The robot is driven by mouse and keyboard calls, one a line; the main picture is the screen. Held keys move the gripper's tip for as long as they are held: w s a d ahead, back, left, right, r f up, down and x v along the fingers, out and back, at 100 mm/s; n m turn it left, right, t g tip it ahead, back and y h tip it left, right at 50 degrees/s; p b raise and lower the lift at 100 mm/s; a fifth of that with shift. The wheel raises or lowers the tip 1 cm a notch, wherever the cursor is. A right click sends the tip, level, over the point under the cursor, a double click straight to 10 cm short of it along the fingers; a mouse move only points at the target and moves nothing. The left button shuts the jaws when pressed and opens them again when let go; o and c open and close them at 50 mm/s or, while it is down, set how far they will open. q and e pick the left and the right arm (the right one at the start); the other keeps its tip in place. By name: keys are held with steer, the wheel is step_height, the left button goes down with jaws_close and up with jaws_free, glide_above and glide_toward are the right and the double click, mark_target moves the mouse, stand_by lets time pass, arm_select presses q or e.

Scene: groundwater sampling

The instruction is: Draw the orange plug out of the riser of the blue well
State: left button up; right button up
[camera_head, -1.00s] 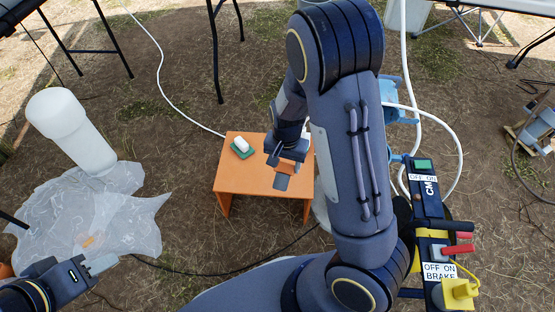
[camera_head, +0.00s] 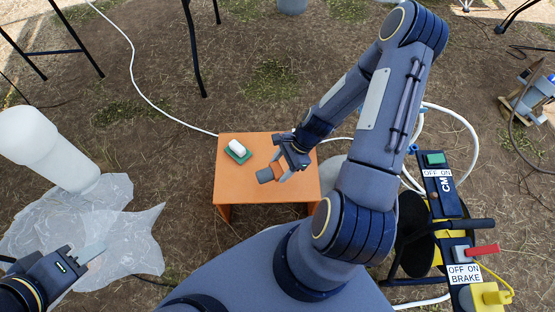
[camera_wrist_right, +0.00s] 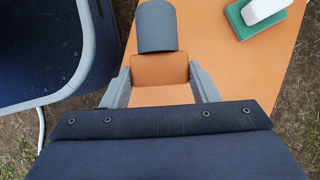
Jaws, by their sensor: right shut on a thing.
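My right gripper (camera_head: 283,170) is over the orange table in the head view, shut on an orange block with a dark grey round end, seemingly the orange plug. In the right wrist view the plug (camera_wrist_right: 160,69) sits between the two grey fingers (camera_wrist_right: 160,88), its grey end (camera_wrist_right: 157,27) pointing away from the gripper. I cannot tell whether the plug touches the tabletop. The blue well and its riser cannot be made out.
The orange table (camera_head: 240,180) carries a green pad (camera_head: 238,155) with a white block (camera_head: 237,147). A control box (camera_head: 440,190) and white hose are at right.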

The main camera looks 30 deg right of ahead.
steer(key=shift+f+b, duration=2.5)
steer(key=shift+f, duration=0.65)
steer(key=shift+f, duration=0.1)
steer(key=o, duration=0.9)
steer(key=shift+o, duration=0.2)
steer(key=p+v, duration=0.3)
steer(key=v, duration=0.3)
steer(key=shift+d+r, duration=0.1)
steer(key=shift+r, duration=0.25)
steer(key=shift+d+r, duration=0.35)
steer(key=shift+r, duration=0.1)
